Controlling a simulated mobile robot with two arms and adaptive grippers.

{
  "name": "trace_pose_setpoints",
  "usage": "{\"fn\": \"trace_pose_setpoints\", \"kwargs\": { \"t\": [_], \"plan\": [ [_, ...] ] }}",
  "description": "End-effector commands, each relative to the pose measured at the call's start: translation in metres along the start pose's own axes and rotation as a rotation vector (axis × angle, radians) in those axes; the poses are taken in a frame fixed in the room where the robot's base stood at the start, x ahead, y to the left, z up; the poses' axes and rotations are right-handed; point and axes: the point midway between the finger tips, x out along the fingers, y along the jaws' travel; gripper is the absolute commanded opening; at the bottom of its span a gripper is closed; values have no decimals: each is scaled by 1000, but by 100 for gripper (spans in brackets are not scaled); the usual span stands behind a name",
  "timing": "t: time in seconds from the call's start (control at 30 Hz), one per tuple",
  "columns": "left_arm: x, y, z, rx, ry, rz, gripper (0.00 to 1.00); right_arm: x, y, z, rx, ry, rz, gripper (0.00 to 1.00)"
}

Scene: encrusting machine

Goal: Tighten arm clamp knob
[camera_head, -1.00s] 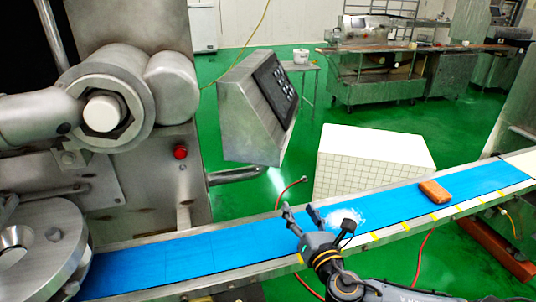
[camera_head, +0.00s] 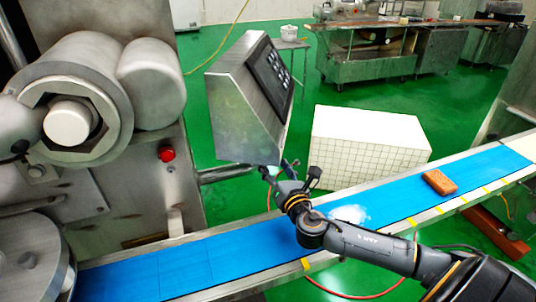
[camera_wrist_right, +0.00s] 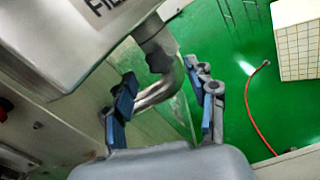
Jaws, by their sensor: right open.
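I cannot make out the arm clamp knob for certain in either view. A bent metal support arm (camera_head: 228,172) runs from the machine's side to beneath the tilted control panel (camera_head: 250,95). In the right wrist view, this arm (camera_wrist_right: 168,75) bends down from a dark collar (camera_wrist_right: 153,38) under the panel housing. My right gripper (camera_head: 292,173) is open and empty, below the panel's right lower edge and above the belt. In the wrist view, its fingers (camera_wrist_right: 165,95) appear either side of the bent arm, which lies beyond them; contact is not visible. My left gripper is out of view.
The blue conveyor belt (camera_head: 235,250) runs below my right arm, carrying white powder (camera_head: 350,214) and an orange-brown block (camera_head: 439,182). A large round fitting with a white centre (camera_head: 68,122) and a red button (camera_head: 166,154) are on the machine at left. A tiled white block (camera_head: 365,145) stands behind the belt.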

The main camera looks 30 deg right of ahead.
Motion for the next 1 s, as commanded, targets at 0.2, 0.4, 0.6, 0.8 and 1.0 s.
{"fn": "trace_pose_setpoints", "kwargs": {
  "t": [0.2, 0.4, 0.6, 0.8, 1.0],
  "plan": [
    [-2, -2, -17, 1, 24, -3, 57, 38, 0, 1, 1, -1, -1, 57],
    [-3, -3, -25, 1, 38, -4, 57, 52, 0, 0, 1, 1, 0, 57],
    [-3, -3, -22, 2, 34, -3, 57, 53, 0, -1, 1, 2, 1, 57],
    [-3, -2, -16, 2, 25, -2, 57, 53, 0, -1, 0, 1, 0, 34],
    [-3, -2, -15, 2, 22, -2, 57, 53, 0, 0, 0, 1, 0, 1]
  ]
}}
